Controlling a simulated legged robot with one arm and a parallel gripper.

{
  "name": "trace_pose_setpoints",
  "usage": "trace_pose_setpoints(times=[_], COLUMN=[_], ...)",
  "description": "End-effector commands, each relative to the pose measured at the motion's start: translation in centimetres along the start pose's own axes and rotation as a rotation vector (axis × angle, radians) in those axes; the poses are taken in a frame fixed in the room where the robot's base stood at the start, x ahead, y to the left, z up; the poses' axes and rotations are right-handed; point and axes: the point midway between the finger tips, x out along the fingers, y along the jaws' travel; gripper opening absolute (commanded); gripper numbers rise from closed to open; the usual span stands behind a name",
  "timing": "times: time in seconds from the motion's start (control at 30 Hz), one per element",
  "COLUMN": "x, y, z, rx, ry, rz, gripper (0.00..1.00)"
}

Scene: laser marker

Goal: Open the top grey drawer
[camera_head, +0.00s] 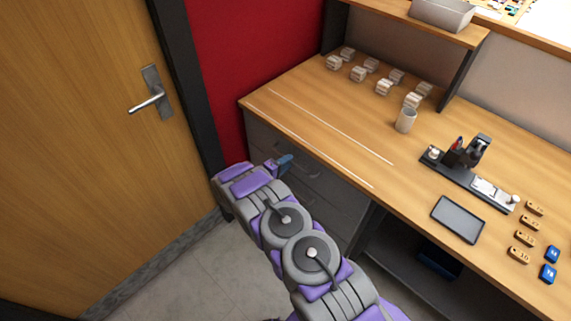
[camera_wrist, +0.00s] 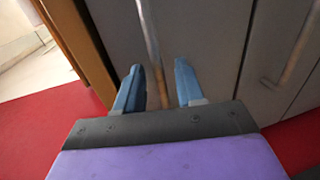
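The top grey drawer (camera_head: 264,135) is in the cabinet under the left end of the wooden desk, and its front looks closed. In the wrist view its grey front (camera_wrist: 112,35) lies beside the wooden desk edge. Its long bar handle (camera_wrist: 150,45) runs between the two blue fingers of my gripper (camera_wrist: 158,88), closer to the left finger. The fingers are apart, with gaps showing around the bar. In the head view my gripper (camera_head: 284,163) is at the drawer fronts, and my arm hides part of the cabinet.
A lower drawer handle (camera_wrist: 292,55) shows at right in the wrist view. A door (camera_head: 80,130) is at left. The floor between is clear.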

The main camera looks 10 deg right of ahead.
Motion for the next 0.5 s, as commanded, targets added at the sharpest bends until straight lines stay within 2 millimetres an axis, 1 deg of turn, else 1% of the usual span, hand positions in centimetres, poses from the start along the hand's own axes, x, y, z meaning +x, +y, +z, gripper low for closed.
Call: trace_pose_setpoints(times=[0.03, 0.07, 0.4, 0.43, 0.5], x=[-0.01, -0.01, -0.02, -0.01, -0.01], y=[0.01, 0.01, -0.02, -0.03, -0.06], z=[-0.01, 0.00, -0.01, -0.01, -0.01], rx=[0.000, 0.000, 0.000, 0.000, 0.000], ry=[0.000, 0.000, 0.000, 0.000, 0.000], rz=[0.000, 0.000, 0.000, -0.001, -0.001], gripper=[0.38, 0.35, 0.02, 0.00, 0.00])
